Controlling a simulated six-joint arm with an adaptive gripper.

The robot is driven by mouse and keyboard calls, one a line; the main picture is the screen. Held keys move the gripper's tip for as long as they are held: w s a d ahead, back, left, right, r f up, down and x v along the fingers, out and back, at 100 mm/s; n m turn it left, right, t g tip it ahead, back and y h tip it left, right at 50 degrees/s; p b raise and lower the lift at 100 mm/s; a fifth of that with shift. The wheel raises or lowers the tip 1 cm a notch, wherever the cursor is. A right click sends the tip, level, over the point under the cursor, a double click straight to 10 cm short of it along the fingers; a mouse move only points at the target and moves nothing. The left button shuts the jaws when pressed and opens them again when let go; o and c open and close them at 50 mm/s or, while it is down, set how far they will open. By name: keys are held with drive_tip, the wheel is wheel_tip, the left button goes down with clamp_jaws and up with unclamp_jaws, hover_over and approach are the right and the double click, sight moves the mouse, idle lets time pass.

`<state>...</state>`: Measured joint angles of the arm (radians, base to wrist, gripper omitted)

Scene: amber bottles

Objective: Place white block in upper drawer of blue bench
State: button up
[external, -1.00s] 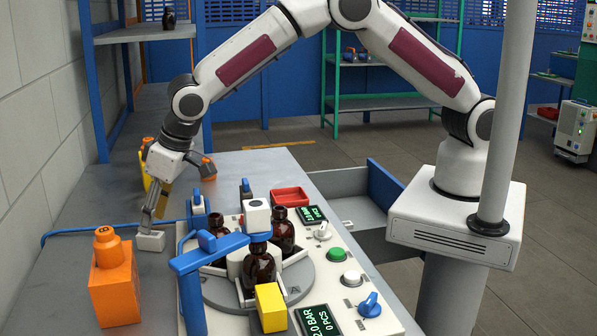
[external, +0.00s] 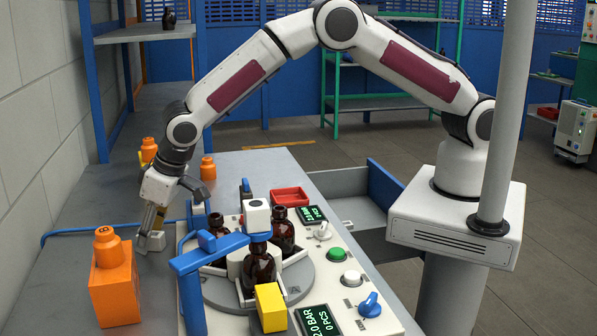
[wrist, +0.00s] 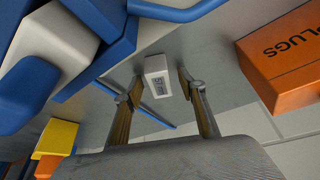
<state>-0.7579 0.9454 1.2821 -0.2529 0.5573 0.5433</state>
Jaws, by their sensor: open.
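The white block (external: 155,242) lies on the grey bench top, left of the bottle station. My gripper (external: 149,228) is low at the block, pointing down. In the wrist view my gripper (wrist: 160,88) is open, with one finger on each side of the block and visible gaps. Its fingers partly cover the block in the external view. A grey open drawer-like compartment (external: 345,207) with a blue panel (external: 391,197) juts out on the bench's right side; whether it is the upper drawer I cannot tell.
An orange box (external: 115,290), marked PLUGS in the wrist view (wrist: 285,55), stands in front of the block. The station's blue arm (external: 190,262) and amber bottles (external: 259,268) are to the right. A blue hose (external: 90,232) runs behind the block.

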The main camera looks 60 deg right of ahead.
clamp_jaws()
drive_tip(key=shift+r, duration=0.15)
drive_tip(key=shift+r, duration=4.9)
